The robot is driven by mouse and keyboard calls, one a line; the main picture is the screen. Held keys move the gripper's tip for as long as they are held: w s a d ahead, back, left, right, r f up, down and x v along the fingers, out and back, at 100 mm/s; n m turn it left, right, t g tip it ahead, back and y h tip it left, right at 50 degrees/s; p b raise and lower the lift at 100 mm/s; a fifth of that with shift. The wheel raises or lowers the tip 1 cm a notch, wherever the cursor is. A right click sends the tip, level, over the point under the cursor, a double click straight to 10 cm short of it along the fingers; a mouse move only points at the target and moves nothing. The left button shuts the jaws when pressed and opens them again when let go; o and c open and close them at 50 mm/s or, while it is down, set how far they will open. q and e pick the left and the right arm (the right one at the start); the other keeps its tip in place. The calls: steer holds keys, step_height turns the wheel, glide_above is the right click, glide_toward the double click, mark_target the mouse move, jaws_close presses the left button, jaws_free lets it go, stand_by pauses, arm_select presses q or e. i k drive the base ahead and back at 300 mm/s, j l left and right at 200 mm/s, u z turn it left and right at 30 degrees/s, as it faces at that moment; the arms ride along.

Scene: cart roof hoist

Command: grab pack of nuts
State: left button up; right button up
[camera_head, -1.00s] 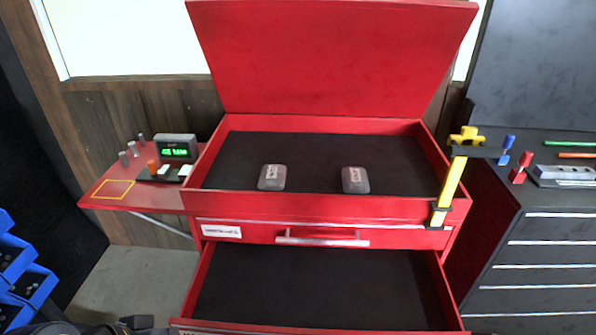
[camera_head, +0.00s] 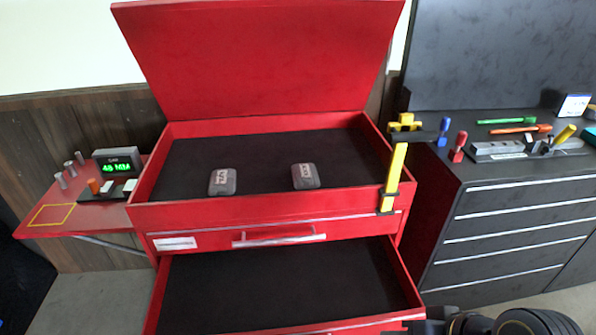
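Two small grey packs with pale labels lie in the open top tray of the red cart (camera_head: 165,217). The left pack (camera_head: 222,182) and the right pack (camera_head: 305,176) are apart, near the tray's front wall. I cannot tell from the labels which one holds nuts. My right gripper (camera_head: 428,326) is just at the bottom edge, right of the open drawer and well away from both packs. Its fingers are mostly cut off. My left gripper is out of view.
The cart's lid (camera_head: 262,60) stands raised and the empty drawer (camera_head: 280,287) is pulled out in front. A yellow clamp (camera_head: 394,170) is on the tray's right corner. A side shelf (camera_head: 48,222) holds a green display (camera_head: 118,162). A dark cabinet (camera_head: 510,235) with tools stands right.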

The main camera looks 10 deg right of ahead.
mark_target(222, 181)
steer(key=i+j+u, duration=0.2)
steer(key=u, duration=0.15)
steer(key=i+j+u, duration=0.15)
steer(key=u, duration=0.2)
steer(key=i+u, duration=0.35)
